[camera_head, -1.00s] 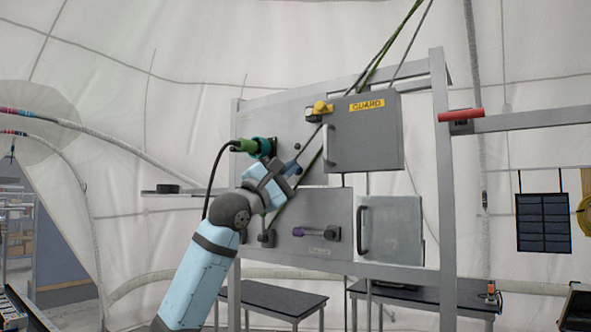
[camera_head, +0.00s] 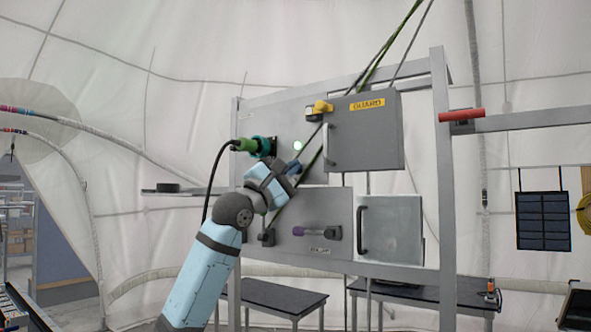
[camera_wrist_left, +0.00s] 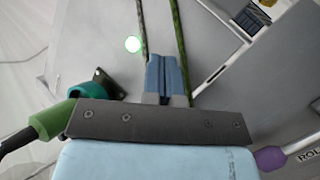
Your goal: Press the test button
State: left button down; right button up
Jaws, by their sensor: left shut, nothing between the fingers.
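My left gripper (camera_head: 296,167) is in front of the upper grey panel (camera_head: 285,115). Its blue fingers are shut together and empty in the left wrist view (camera_wrist_left: 167,75). A round light (camera_head: 297,146) glows pale green on that panel, just above the fingertips. It also glows in the left wrist view (camera_wrist_left: 132,44), up and left of the fingertips. No legible label marks a test button, and I cannot tell whether the fingers touch the panel. My right gripper is not in view.
A green plug (camera_head: 247,146) with a black cable sits in a teal socket left of my gripper. A grey GUARD door (camera_head: 370,138) with a handle is to the right. A purple-ended lever (camera_head: 299,231) is below. Cables hang across the panel.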

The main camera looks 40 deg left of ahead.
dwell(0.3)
pick_arm(q)
jog(key=shift+s+d, duration=0.15)
jog(key=shift+s, duration=0.6)
jog(key=shift+s, duration=0.1)
jog(key=shift+s+d+b, duration=0.15)
jog(key=shift+s+b, duration=0.25)
jog(key=shift+s, duration=0.8)
jog(key=shift+s+d+b, duration=0.1)
jog(key=shift+s+b, duration=0.25)
jog(key=shift+s, duration=0.85)
